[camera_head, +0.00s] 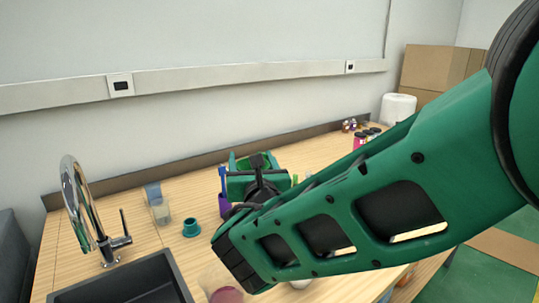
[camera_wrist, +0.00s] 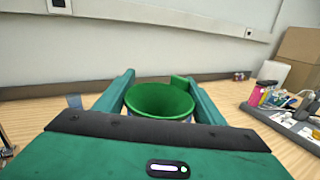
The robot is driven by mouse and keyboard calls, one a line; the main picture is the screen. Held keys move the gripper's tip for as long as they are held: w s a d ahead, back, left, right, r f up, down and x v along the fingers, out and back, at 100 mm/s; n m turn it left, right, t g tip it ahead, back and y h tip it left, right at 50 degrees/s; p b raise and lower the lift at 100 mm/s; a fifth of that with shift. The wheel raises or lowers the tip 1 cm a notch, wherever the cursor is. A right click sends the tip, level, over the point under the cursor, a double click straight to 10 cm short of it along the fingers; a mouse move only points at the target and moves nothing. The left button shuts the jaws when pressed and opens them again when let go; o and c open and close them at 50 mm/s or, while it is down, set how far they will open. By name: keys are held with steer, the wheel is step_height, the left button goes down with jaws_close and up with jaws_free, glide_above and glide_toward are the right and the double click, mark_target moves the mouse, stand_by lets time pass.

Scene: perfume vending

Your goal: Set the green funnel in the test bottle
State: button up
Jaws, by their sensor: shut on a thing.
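The green funnel (camera_wrist: 160,98) shows in the wrist view as a wide round opening between the two green fingers. My gripper (camera_wrist: 155,82) is shut on it, one finger on each side. A sliver of blue and white shows just under the funnel's near right rim; I cannot tell what it belongs to. I cannot identify the test bottle in either view; my arm hides part of the table.
A purple cup (camera_head: 225,207) with pens stands left of my gripper. A teal ring-shaped piece (camera_head: 191,228) and a clear container (camera_head: 160,211) stand farther left, near the tap (camera_head: 83,208) and black sink (camera_head: 125,284). In the wrist view, a grey tray (camera_wrist: 265,116) with bottles lies right.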

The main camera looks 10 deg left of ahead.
steer(key=shift+w+d+f, duration=0.1)
steer(key=shift+w+f, duration=0.15)
step_height(320, 180, down, 9)
stand_by(1.0)
stand_by(0.5)
steer(key=o, duration=1.1)
steer(key=shift+s, duration=0.1)
